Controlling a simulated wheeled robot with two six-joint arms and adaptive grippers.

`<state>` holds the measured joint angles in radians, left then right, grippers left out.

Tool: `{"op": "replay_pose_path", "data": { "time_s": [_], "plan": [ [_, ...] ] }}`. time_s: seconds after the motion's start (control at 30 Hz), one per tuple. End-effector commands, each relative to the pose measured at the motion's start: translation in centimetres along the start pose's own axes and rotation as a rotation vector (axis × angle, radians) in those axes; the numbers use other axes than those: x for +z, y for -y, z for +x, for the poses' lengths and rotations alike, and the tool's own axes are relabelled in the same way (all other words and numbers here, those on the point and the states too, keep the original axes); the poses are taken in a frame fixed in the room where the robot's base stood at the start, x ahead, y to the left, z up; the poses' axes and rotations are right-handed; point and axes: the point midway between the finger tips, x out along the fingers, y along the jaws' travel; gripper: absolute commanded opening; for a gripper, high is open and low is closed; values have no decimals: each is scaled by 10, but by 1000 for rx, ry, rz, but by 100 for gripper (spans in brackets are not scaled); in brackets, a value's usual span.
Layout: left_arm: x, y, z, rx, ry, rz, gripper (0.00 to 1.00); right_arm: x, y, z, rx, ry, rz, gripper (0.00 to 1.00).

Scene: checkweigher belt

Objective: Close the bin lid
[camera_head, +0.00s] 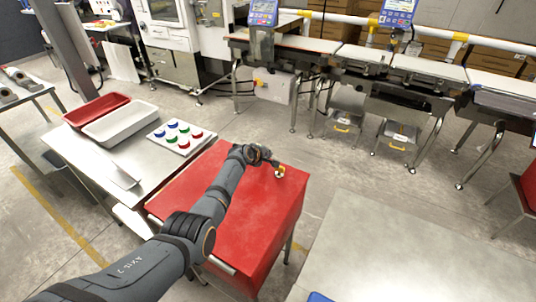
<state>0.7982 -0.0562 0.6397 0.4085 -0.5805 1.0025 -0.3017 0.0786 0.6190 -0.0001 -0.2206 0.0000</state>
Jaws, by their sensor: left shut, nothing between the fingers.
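The red bin (255,222) stands in the middle of the view, beside the steel table. Its broad red top lies about flat and looks like a lid that is down; no opening into the bin shows. My left arm reaches across it from the lower left and hides part of the top. My left gripper (272,161) is shut and empty, over the far part of the red top. A small yellow and white piece (280,171) shows right at its tip; I cannot tell whether they touch. My right gripper is not in view.
A steel table (75,150) on the left holds a red tray (97,108), a white tray (120,123) and a board of coloured discs (182,136). The checkweigher belt (430,69) runs along the back. Open floor lies between.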

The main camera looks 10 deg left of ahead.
Motion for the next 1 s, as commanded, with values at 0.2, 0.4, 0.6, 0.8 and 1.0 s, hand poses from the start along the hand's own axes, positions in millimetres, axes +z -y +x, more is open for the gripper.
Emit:
{"op": "replay_pose_path", "data": {
  "time_s": [0.2, 0.4, 0.6, 0.8, 1.0],
  "plan": [
    [0, 3, 0, -6, 1, -1, 0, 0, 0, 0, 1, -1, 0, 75],
    [0, -3, -4, -6, 2, -1, 0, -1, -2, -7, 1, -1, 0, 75],
    [-3, -38, -30, -1, 1, 0, 0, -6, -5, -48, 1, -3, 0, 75],
    [-4, -74, -57, 3, 0, 2, 0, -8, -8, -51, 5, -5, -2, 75],
    [-4, -102, -77, 1, 1, 0, 0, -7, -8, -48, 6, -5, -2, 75]
  ]
}}
